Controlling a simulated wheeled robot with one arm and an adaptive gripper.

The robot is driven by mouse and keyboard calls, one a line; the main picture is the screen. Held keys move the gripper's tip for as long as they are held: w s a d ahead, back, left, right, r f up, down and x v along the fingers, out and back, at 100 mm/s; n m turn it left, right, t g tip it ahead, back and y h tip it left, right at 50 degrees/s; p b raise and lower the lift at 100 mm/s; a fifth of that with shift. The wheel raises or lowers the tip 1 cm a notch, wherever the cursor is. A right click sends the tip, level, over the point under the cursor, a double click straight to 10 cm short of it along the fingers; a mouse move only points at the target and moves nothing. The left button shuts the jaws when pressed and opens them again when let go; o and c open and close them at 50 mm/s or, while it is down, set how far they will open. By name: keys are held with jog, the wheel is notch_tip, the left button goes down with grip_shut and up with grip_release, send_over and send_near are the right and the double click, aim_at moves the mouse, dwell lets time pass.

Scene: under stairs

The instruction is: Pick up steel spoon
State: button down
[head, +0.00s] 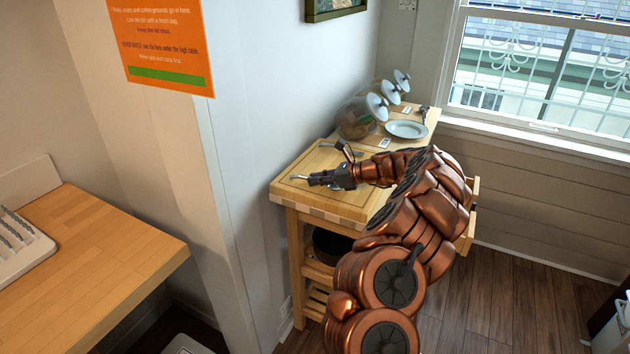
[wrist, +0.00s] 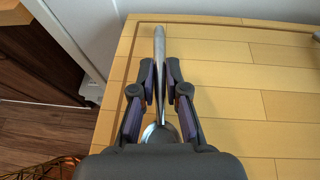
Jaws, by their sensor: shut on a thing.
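The steel spoon (wrist: 159,45) is in the wrist view, its handle pointing away and its bowl end close to my gripper's base. My gripper (wrist: 160,84) has its two fingers on either side of the spoon and is shut on it. The spoon lies over the wooden board top of the cart, and I cannot tell whether it touches the wood. In the head view my gripper (head: 308,180) is low over the left end of the wooden cart top (head: 320,204). The spoon is hard to make out there.
Another metal utensil lies near the jars. A wall runs along the cart's left side. A wooden counter (head: 90,265) is at the left.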

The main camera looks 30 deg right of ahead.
jog(key=shift+r, duration=0.1)
jog(key=shift+r, duration=0.3)
jog(key=r, duration=0.1)
jog(key=r+b, duration=0.1)
jog(key=r, duration=0.1)
jog(key=shift+s+d, duration=0.15)
jog(key=shift+s, duration=0.15)
jog(key=s+d+b, duration=0.1)
jog(key=s, duration=0.4)
jog(key=s+d+b, duration=0.1)
jog(key=s, duration=0.4)
jog(key=s+d+r+b, duration=0.1)
jog(key=s, duration=0.4)
jog(key=shift+d+r, duration=0.1)
jog(key=shift+d, duration=0.1)
jog(key=c, duration=1.7)
grip_release()
jog(key=shift+c, duration=0.2)
grip_shut()
